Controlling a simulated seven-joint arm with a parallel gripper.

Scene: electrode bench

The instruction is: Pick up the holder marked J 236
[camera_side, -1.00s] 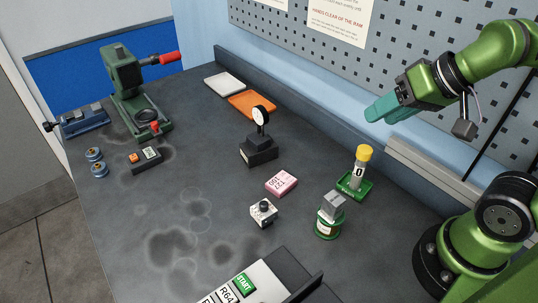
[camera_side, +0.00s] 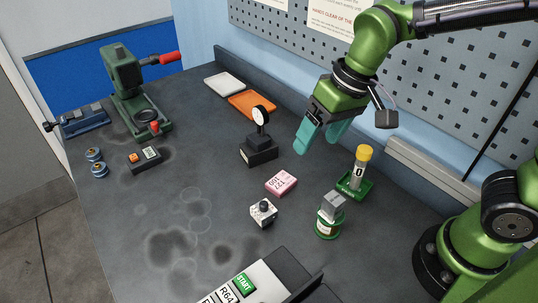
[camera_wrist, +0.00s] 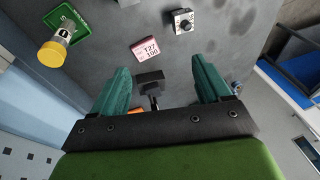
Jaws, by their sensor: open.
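No marking that I can read in either view says J 236. A small white block with a dark knob (camera_side: 263,213) stands upright on the bench, its marking too small to read; it also shows at the top of the wrist view (camera_wrist: 183,21). A round green stand with a grey block (camera_side: 330,213) has a label I cannot read. My gripper (camera_side: 319,146) is open and empty, tilted downward, high above the bench behind the pink block. In the wrist view my gripper's teal fingers (camera_wrist: 160,70) are spread apart, with the dial gauge showing between them.
A pink block (camera_side: 281,183), reading T27 100 in the wrist view (camera_wrist: 146,49), lies near the white block. A green press (camera_side: 128,85) stands far left.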

